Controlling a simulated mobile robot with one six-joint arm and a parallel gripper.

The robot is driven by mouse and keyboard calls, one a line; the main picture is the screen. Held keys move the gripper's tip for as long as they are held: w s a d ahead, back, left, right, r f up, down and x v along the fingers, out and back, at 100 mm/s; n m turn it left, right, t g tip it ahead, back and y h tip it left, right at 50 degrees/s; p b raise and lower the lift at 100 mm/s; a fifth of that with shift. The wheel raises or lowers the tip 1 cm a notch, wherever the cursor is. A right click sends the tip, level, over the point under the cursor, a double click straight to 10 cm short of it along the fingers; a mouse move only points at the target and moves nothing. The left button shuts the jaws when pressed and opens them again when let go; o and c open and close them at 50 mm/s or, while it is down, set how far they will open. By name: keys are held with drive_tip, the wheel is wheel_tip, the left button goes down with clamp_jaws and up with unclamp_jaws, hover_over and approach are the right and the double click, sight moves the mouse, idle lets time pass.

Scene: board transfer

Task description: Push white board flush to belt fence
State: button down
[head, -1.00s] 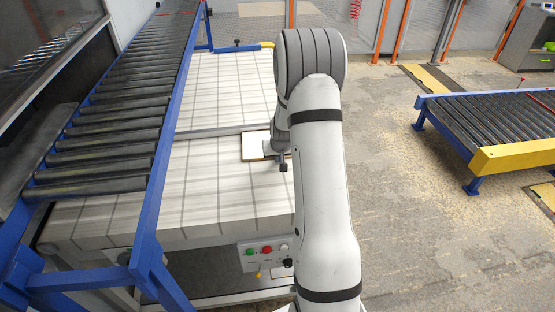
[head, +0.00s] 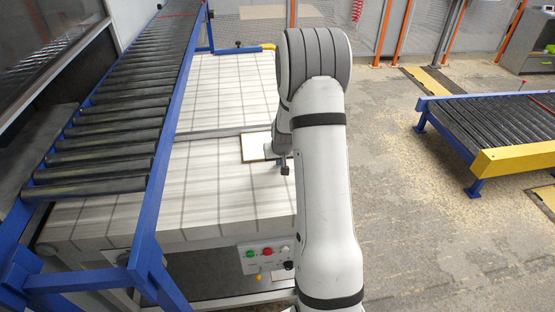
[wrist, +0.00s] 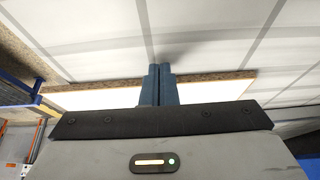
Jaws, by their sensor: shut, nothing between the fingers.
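The white board (head: 256,147) lies flat on the pale, line-marked belt surface (head: 205,190), left of my arm in the head view. My arm hides its right part. In the wrist view the board (wrist: 100,98) shows as a bright strip with a brown chipboard edge. My gripper (wrist: 160,69) is shut and empty, its blue-grey fingertips at that edge; whether they touch it I cannot tell. In the head view the fingers are hidden behind the wrist. A grey strip (head: 215,133) crosses the surface near the board; I cannot tell whether it is the fence.
A roller conveyor (head: 115,135) with a blue frame runs along the left. A control box with buttons (head: 265,252) is at the belt's front edge. Another roller conveyor with a yellow end (head: 513,155) stands at right across open floor. The belt left of the board is clear.

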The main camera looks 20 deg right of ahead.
drive_tip(key=shift+s+a, duration=0.1)
drive_tip(key=shift+s, duration=0.25)
drive_tip(key=shift+r, duration=0.1)
wheel_tip(320, 180, up, 7)
drive_tip(key=p, duration=0.3)
drive_tip(key=shift+s, duration=0.1)
idle(0.3)
